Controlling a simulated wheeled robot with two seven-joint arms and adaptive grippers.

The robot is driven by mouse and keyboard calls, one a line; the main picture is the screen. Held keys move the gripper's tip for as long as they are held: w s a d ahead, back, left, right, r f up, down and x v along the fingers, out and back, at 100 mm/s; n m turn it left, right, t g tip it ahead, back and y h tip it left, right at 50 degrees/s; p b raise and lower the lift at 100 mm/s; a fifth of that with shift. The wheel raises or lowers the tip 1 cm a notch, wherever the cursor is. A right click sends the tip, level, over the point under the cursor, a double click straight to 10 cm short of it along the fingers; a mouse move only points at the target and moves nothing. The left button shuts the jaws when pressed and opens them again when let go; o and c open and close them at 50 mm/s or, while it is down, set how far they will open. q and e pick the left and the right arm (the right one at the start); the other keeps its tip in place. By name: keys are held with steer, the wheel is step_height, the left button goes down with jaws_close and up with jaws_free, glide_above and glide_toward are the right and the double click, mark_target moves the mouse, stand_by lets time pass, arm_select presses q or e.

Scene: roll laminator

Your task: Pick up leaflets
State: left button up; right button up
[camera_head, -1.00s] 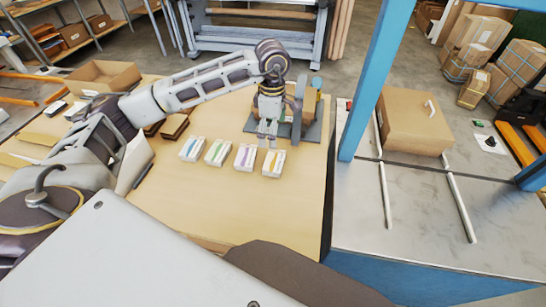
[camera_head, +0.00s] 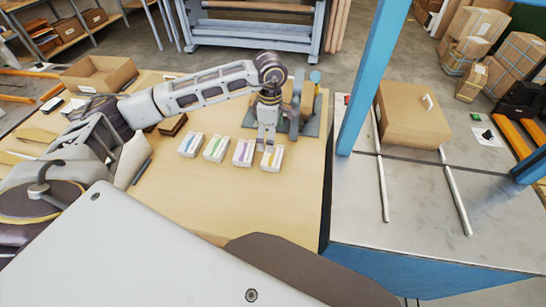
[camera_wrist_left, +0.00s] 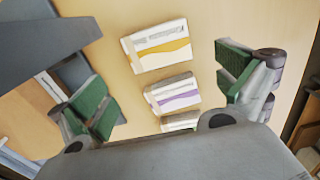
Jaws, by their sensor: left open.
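Several white leaflet stacks lie in a row on the wooden table (camera_head: 230,215). Their bands differ: the blue one (camera_head: 190,145) is at the left, then the green one (camera_head: 216,148), the purple one (camera_head: 243,152) and the yellow one (camera_head: 271,158) at the right. My left gripper (camera_head: 265,148) points down just above the yellow stack. In the left wrist view the open, empty jaws (camera_wrist_left: 165,90) have the yellow stack (camera_wrist_left: 157,46) beyond them and the purple stack (camera_wrist_left: 173,94) between them. A further stack (camera_wrist_left: 180,123) is partly hidden by the gripper body. My right gripper is not in view.
A grey device (camera_head: 308,122) stands right behind the yellow stack, close to my left gripper. An open cardboard box (camera_head: 98,74) is at the table's back left. A closed box (camera_head: 412,115) rests on the marble-topped bench at right.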

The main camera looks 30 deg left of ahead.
mark_target(273, 155)
arm_select(q)
step_height(273, 155, down, 3)
steer(key=shift+f, duration=0.6)
steer(key=shift+f, duration=0.15)
steer(key=shift+d+f+p, duration=0.2)
steer(key=shift+f+p, duration=0.25)
steer(key=shift+f, duration=0.1)
step_height(273, 155, down, 3)
steer(key=shift+w+d+r+p, duration=0.1)
steer(key=shift+w+d+p, duration=0.05)
steer(key=shift+p, duration=0.25)
steer(key=shift+f, duration=0.55)
steer(key=shift+c, duration=0.3)
